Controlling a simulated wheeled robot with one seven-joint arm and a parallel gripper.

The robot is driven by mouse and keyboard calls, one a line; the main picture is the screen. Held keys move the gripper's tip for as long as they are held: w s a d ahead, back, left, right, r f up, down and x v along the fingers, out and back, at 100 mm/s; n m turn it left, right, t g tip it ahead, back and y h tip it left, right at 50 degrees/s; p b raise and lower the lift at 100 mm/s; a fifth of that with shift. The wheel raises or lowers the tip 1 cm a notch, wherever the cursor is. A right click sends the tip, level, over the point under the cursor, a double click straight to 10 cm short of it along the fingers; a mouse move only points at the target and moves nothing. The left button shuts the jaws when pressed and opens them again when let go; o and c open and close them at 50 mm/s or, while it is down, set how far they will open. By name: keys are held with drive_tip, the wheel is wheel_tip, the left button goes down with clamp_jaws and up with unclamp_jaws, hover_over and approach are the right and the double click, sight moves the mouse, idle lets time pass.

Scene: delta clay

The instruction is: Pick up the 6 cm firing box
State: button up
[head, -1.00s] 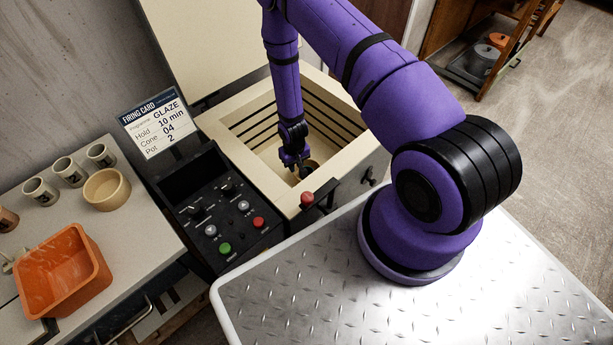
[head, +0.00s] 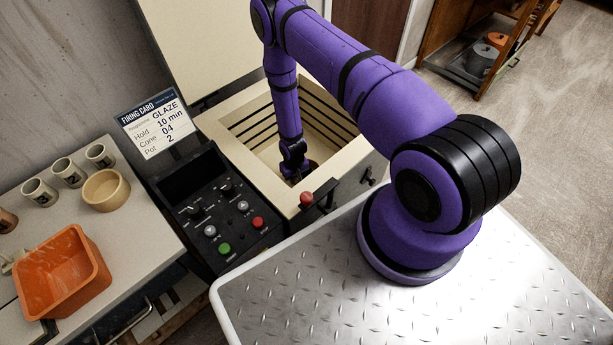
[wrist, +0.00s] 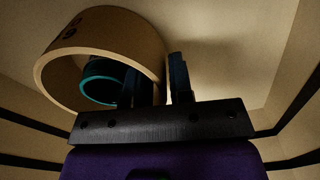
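The firing box looks to be a tan round vessel (wrist: 100,32) with dark marks on its side, at upper left in the wrist view. A teal round thing (wrist: 101,80) shows inside it. My gripper (wrist: 155,82) is at its near rim: one finger shows in front of the vessel's opening and the other just outside its wall. The fingers look apart, with the wall seemingly between them; contact is not clear. In the head view my gripper (head: 294,174) is down inside the kiln (head: 345,125). The vessel is mostly hidden there.
A bench (head: 150,235) holds several cups, a tan bowl (head: 106,190) and an orange bin (head: 62,270).

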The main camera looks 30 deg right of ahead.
clamp_jaws()
drive_tip(key=shift+r, duration=0.1)
